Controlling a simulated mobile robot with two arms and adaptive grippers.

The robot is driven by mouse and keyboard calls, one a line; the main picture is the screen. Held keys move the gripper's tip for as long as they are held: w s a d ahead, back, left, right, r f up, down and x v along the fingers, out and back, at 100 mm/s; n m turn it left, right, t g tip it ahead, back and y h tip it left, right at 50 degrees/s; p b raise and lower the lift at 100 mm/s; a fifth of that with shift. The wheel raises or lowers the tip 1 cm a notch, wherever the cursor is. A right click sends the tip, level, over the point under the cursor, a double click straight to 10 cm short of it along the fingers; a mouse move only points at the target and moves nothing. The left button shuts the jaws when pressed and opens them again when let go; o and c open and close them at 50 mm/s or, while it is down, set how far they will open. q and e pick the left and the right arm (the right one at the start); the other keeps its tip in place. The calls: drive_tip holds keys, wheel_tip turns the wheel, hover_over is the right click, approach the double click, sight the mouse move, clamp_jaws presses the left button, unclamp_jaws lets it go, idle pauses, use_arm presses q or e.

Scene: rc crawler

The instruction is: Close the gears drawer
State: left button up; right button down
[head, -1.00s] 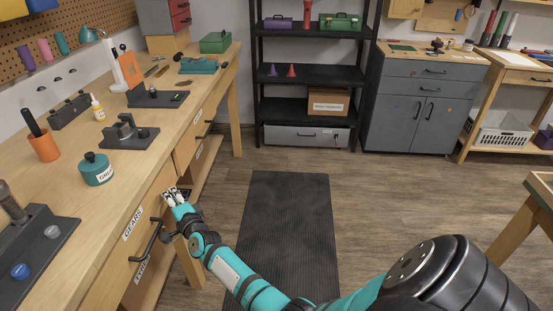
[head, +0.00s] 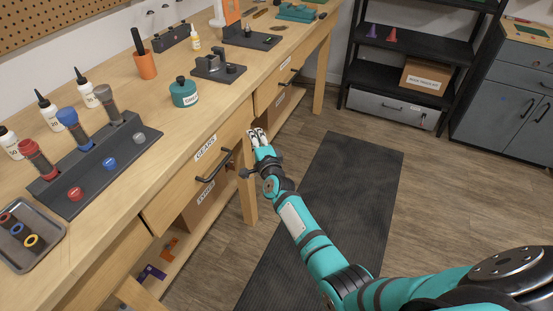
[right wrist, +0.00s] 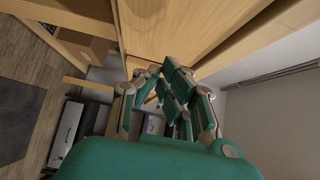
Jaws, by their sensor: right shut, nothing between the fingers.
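The gears drawer (head: 182,187) is a light wood front under the bench top, with a white GEARS label (head: 205,148) and a dark bar handle (head: 213,167). Its front looks close to the bench edge; I cannot tell if a small gap is left. My right gripper (head: 257,134) is shut and empty at the drawer front's far end, right of the handle and not on it. I cannot tell if its fingertips touch the wood. In the right wrist view the fingers (right wrist: 170,88) show below a wood panel (right wrist: 165,25). My left gripper is out of view.
A lower shelf (head: 178,240) lies under the drawer. A dark floor mat (head: 335,200) lies clear to the right.

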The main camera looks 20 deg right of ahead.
drive_tip(key=s, duration=1)
drive_tip(key=s+a+f+n+g+y+p, duration=0.1)
drive_tip(key=s+a+f+n+g, duration=0.2)
drive_tip(key=s+f, duration=0.5)
drive_tip(key=s+f+n+g+y+p, duration=0.15)
drive_tip(key=s+f+n, duration=0.25)
drive_tip(key=f, duration=0.8)
drive_tip(key=s+a+f+n+g, duration=0.2)
drive_tip(key=s+f+n+g, duration=0.3)
drive_tip(key=f, duration=0.5)
use_arm(q)
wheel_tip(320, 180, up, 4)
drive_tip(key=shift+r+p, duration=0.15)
drive_tip(key=shift+p, duration=0.65)
use_arm(e)
drive_tip(key=s+d+f+n+g, duration=0.1)
drive_tip(key=s+f+n+g, duration=0.1)
drive_tip(key=s, duration=1)
drive_tip(key=s+d+f+n+g+h, duration=0.1)
drive_tip(key=s+d+f+n+g, duration=0.1)
drive_tip(key=s+f, duration=0.5)
drive_tip(key=s+d+f+n+g, duration=0.2)
drive_tip(key=s+f+n, duration=0.3)
drive_tip(key=s, duration=1.2)
drive_tip(key=shift+s+f+g, duration=0.25)
drive_tip(key=shift+s+g, duration=0.1)
drive_tip(key=shift+g, duration=0.4)
